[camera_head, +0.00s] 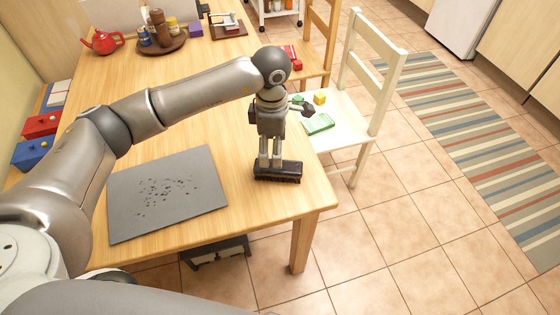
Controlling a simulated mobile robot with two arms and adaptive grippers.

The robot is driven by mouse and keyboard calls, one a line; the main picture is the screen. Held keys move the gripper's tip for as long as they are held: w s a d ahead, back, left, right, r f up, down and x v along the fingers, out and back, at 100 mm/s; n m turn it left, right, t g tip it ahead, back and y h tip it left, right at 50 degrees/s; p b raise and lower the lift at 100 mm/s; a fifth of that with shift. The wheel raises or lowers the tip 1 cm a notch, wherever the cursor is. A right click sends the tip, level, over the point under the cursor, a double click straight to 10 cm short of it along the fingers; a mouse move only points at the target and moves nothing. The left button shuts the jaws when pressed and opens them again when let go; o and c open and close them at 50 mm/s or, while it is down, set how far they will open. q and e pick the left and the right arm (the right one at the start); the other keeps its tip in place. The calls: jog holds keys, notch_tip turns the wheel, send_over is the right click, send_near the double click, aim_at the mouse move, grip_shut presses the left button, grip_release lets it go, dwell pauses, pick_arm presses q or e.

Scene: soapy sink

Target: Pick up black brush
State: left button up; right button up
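The black brush (280,174) lies near the front right corner of the wooden table, its long side running left to right in the picture. My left gripper (270,164) points straight down over the brush's left half. A narrow gap shows between its two fingers. The fingertips reach the top of the brush or end just behind it. I cannot tell whether they are closed on it. My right gripper is not in view.
A grey mat (170,192) with dark crumbs lies left of the brush on the table (235,105). A white chair (352,100) with small items on its seat stands right of the table edge. A red teapot (102,41) and a round tray (162,48) stand at the back.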

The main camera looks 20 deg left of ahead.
pick_arm(q)
jog(key=f, duration=0.2)
jog(key=f+p, duration=0.1)
jog(key=f, duration=0.4)
jog(key=shift+s+d+f+p, duration=0.1)
jog(key=shift+d+p, duration=0.2)
jog(key=shift+f, duration=0.35)
jog(key=shift+c, duration=0.3)
jog(key=c, duration=1.1)
jog(key=shift+r, duration=0.1)
jog(key=shift+r+b, duration=0.35)
jog(key=shift+r, duration=0.25)
jog(key=s+d+r+b, duration=0.1)
jog(key=s+d+r, duration=0.1)
jog(key=s+r, duration=0.4)
jog(key=s+d+r+b, duration=0.1)
jog(key=s+d+r, duration=0.1)
jog(key=s+r, duration=0.3)
jog(key=shift+s+d+r+b, duration=0.35)
jog(key=shift+s+b, duration=0.05)
jog(key=shift+s, duration=0.6)
